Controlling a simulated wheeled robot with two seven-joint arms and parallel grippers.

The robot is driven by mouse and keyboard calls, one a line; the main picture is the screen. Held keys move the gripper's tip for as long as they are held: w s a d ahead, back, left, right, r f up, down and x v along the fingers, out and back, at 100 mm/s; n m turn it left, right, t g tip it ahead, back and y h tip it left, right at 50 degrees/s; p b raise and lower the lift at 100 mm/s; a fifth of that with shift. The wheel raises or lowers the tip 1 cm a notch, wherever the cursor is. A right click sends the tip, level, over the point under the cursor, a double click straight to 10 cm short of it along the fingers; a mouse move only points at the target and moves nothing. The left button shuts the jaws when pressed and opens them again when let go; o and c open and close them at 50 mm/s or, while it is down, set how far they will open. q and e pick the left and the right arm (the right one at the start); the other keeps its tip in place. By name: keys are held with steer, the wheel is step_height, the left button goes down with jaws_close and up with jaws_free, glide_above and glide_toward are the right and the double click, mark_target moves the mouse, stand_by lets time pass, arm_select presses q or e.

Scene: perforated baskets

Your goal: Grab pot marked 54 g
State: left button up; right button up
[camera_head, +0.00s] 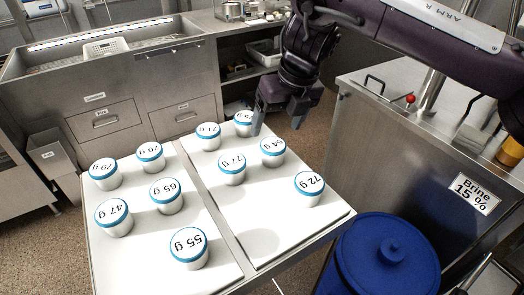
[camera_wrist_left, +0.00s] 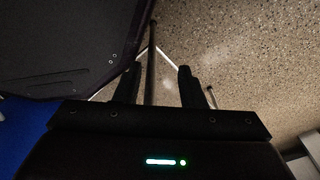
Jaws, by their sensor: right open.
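The pots are white with blue-rimmed lids, and their labels appear upside down. One pot (camera_head: 272,158) on the right-hand board has a label ending in 4; its first digit is hard to read, 5 or 6. Behind it a far pot (camera_head: 242,125) is partly covered by a finger of my right gripper (camera_head: 279,114), and its label is not clear. My right gripper is open, pointing down near the board's far right corner, with nothing visible between its fingers. My left gripper (camera_wrist_left: 158,85) is open and empty above the speckled floor in the left wrist view.
Two white boards (camera_head: 255,240) carry several similar pots, including one marked 72 g (camera_head: 308,195) and one marked 77 g (camera_head: 232,177). A blue lidded barrel (camera_head: 365,268) stands in front. A steel brine unit (camera_head: 390,150) is at the right. Steel drawers (camera_head: 105,118) stand behind.

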mark_target(274, 144)
steer(key=shift+s+f, duration=0.25)
steer(key=shift+f, duration=0.1)
step_height(274, 144, down, 3)
steer(key=shift+s+r, duration=0.1)
steer(key=p+x, duration=0.1)
steer(key=x, duration=0.1)
steer(key=shift+w+a+f, duration=0.1)
steer(key=shift+w+f, duration=0.15)
steer(key=shift+f, duration=0.5)
arm_select(q)
steer(key=s, duration=0.1)
steer(key=s+d+r, duration=0.1)
steer(key=shift+s+d, duration=0.15)
steer(key=shift+s, duration=0.2)
arm_select(e)
steer(key=shift+a, duration=0.1)
steer(key=c, duration=1.1)
steer(key=shift+o, duration=0.2)
